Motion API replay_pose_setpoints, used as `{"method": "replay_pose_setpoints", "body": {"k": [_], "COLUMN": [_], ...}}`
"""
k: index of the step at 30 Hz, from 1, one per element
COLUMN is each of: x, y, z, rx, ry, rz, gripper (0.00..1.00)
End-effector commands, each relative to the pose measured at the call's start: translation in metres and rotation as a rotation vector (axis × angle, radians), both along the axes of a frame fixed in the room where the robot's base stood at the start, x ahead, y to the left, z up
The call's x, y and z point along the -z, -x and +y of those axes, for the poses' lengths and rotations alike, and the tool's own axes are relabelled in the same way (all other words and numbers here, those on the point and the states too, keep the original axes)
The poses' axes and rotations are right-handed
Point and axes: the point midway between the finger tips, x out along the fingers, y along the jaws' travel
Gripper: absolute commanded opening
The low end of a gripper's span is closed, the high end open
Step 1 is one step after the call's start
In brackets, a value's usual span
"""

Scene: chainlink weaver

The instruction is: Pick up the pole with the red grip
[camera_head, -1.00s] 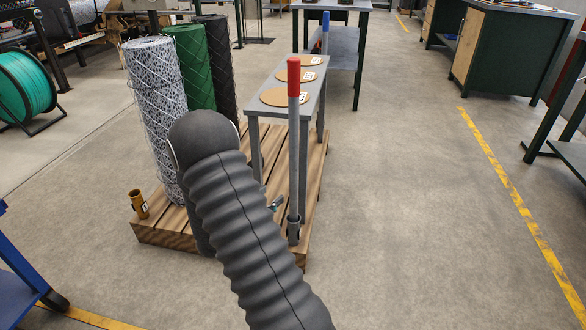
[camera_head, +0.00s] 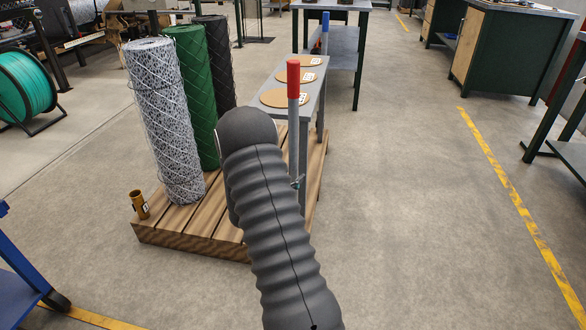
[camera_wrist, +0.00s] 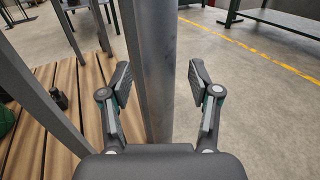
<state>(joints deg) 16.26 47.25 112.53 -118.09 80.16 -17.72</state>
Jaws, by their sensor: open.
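The pole with the red grip (camera_head: 293,80) stands upright at the front right corner of the wooden pallet, its lower part hidden behind my arm in the head view. In the wrist view the grey shaft of the pole (camera_wrist: 158,70) rises between the two fingers of my gripper (camera_wrist: 158,85). The fingers are spread, one on each side of the shaft, with a gap on both sides. The red grip is out of the wrist view. In the head view my gripper is mostly hidden behind my arm; a bit of a finger shows by the pole.
A blue-grip pole (camera_head: 325,32) stands behind. The floor to the right is clear.

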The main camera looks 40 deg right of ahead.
Motion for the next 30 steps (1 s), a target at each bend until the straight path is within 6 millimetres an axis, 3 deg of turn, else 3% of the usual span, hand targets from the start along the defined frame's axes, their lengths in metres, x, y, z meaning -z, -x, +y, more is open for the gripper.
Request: {"method": "replay_pose_setpoints", "body": {"k": [3,10,17,18,30], "x": [-0.0004,0.0001,0.0000,0.0001,-0.0036], "y": [-0.0024,-0.0030,-0.0029,-0.0029,-0.0032], "z": [-0.0109,-0.0114,-0.0113,-0.0113,-0.0116], "rx": [0.000,-0.001,-0.001,-0.001,-0.001], "ry": [0.001,0.000,0.000,0.000,0.003], "rz": [0.000,0.001,0.001,0.001,-0.002], "gripper": [0.62,0.60,0.02,0.00,0.00]}}
